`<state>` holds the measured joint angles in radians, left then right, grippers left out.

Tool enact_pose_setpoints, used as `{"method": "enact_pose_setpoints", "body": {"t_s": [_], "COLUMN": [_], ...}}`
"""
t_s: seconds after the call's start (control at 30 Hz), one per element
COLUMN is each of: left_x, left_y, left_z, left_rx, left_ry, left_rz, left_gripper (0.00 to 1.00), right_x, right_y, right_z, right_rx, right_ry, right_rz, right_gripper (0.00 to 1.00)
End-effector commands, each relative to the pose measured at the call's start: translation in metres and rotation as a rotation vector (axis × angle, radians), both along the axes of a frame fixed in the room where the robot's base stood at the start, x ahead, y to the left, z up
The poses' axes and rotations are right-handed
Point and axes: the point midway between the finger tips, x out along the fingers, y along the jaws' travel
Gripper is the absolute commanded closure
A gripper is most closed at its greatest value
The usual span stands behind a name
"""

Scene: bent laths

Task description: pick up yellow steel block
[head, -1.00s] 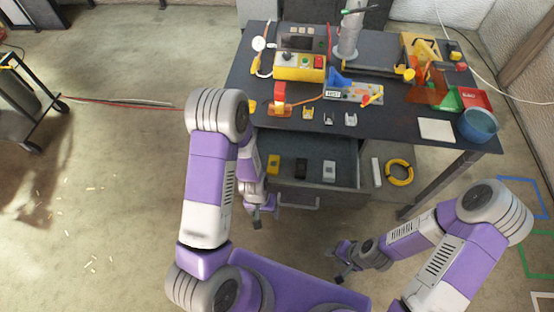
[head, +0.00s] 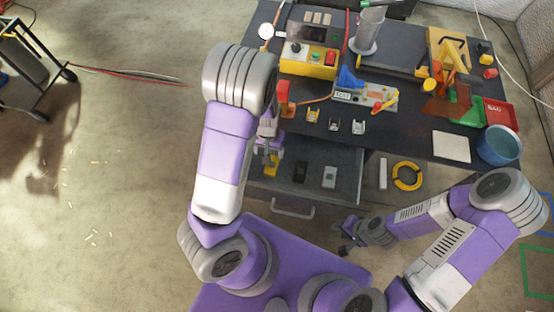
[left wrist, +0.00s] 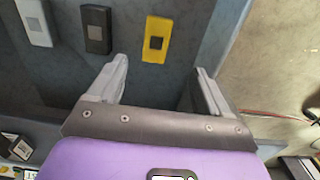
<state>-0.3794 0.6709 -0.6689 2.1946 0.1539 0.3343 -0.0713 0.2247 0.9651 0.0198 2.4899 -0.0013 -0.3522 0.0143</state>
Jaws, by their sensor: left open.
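The yellow steel block (left wrist: 157,40) lies in the open drawer (head: 338,158), with a dark square on its top face. In the head view the yellow block (head: 272,169) is partly hidden by my left gripper (head: 267,158). In the left wrist view my left gripper (left wrist: 160,75) is open and empty, its two fingers pointing toward the drawer floor on either side of the block's line. The block appears ahead of the fingertips, not clearly between them. My right gripper (head: 346,246) is low in front of the drawer, away from the block; its fingers are too small to read.
A black block (head: 299,172) and a grey block (head: 329,176) lie beside the yellow one in the drawer. The drawer's side wall (left wrist: 222,35) is close to my left gripper. The workbench (head: 410,128) above carries several tools and a yellow control box (head: 309,61).

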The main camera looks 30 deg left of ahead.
Motion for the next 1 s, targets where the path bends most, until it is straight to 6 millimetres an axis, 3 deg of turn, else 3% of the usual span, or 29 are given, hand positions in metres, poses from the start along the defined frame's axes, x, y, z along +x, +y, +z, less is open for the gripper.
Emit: {"method": "enact_pose_setpoints", "body": {"t_s": [0.03,0.3,0.73,1.0], "left_x": [0.0,0.0,0.0,0.0], "left_y": [0.0,0.0,-0.001,-0.003], "left_z": [-0.014,-0.045,-0.081,-0.121], "left_rx": [0.0,0.0,0.0,0.0], "left_ry": [0.0,0.0,0.001,0.001], "left_rz": [0.0,0.0,0.0,0.0], "left_gripper": [0.21,0.21,0.21,0.21], "right_x": [-0.001,-0.001,0.0,0.0], "right_y": [0.0,0.0,0.0,0.0], "right_z": [-0.014,-0.045,-0.063,-0.082], "right_rx": [0.0,0.0,0.0,0.0], "right_ry": [0.001,0.001,0.0,0.0], "right_rz": [0.0,0.0,0.0,0.0], "right_gripper": [0.62,0.62,0.62,0.62]}}
